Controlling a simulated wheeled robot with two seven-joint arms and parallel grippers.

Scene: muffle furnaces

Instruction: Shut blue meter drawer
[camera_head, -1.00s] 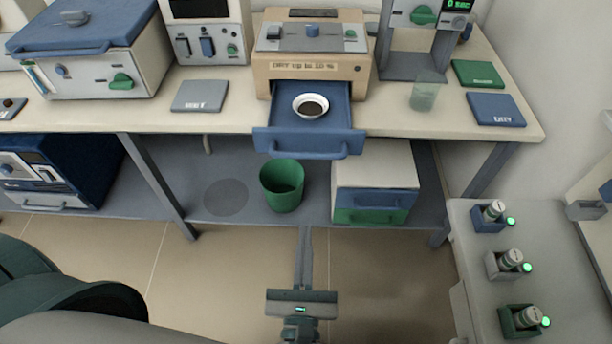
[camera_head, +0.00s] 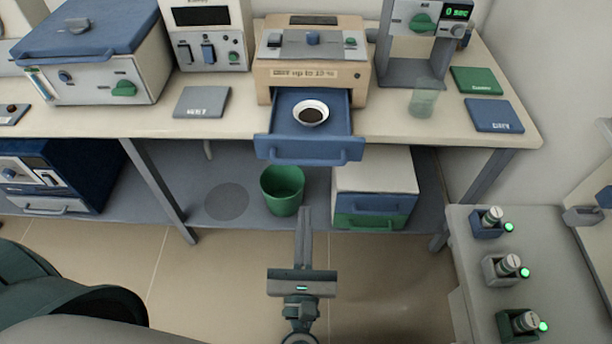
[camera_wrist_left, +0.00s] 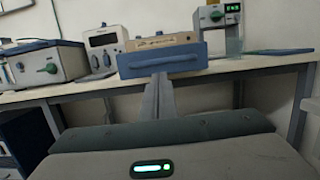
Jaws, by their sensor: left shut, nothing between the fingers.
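The blue meter drawer (camera_head: 283,127) is pulled out of the tan meter (camera_head: 312,72) on the bench. A white dish with dark contents (camera_head: 311,113) sits in the drawer. My left gripper (camera_head: 304,212) is shut and empty, in front of and below the drawer front in the head view, apart from it. In the left wrist view the drawer front (camera_wrist_left: 163,60) with its bar handle faces me, and the shut fingers (camera_wrist_left: 160,90) point toward it. My right gripper is not in view.
A green bin (camera_head: 283,190) and a white box with blue and green drawers (camera_head: 375,190) stand on the shelf below. A grey card (camera_head: 201,102) lies left of the meter, and a translucent beaker (camera_head: 422,100) stands to its right. A side table (camera_head: 470,250) holds several vials.

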